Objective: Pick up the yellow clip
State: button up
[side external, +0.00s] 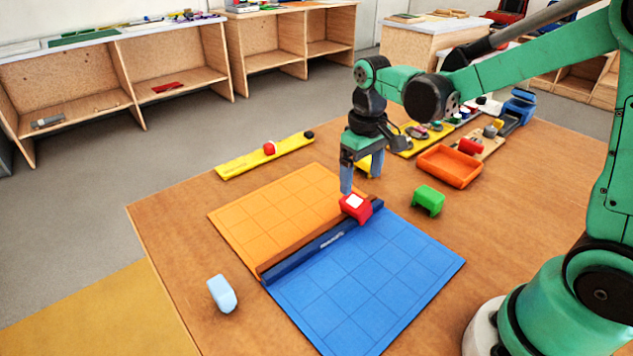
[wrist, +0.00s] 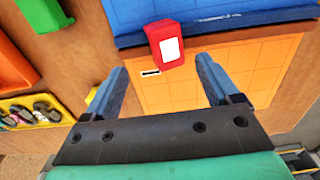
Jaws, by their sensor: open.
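A yellow piece (side external: 365,165), which looks like the yellow clip, is on the table behind my gripper, partly hidden by it. A small part of the yellow piece (wrist: 91,97) shows in the wrist view, just outside the left finger. My gripper (side external: 361,183) is open, pointing down, with nothing between its fingers. In the wrist view my gripper (wrist: 163,66) has its fingers spread over the orange mat, with a red clip (wrist: 165,43) with a white label ahead of the gap.
The red clip (side external: 356,208) is at the far end of the dark blue bar (side external: 320,246) between the orange mat (side external: 265,215) and blue mat (side external: 370,285). A green clip (side external: 428,200) and orange tray (side external: 447,168) stand right. A light blue clip (side external: 222,294) lies front left.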

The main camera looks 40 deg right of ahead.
jog(key=w+d, duration=0.6)
jog(key=d, duration=0.1)
send_over(368, 158)
jog(key=shift+s+a+f, duration=0.1)
jog(key=shift+f, duration=0.6)
jog(key=shift+d+f, duration=0.2)
jog(key=shift+f, duration=2.6)
jog(key=c, duration=1.1)
jog(key=shift+c, duration=0.2)
jog(key=shift+r, duration=0.1)
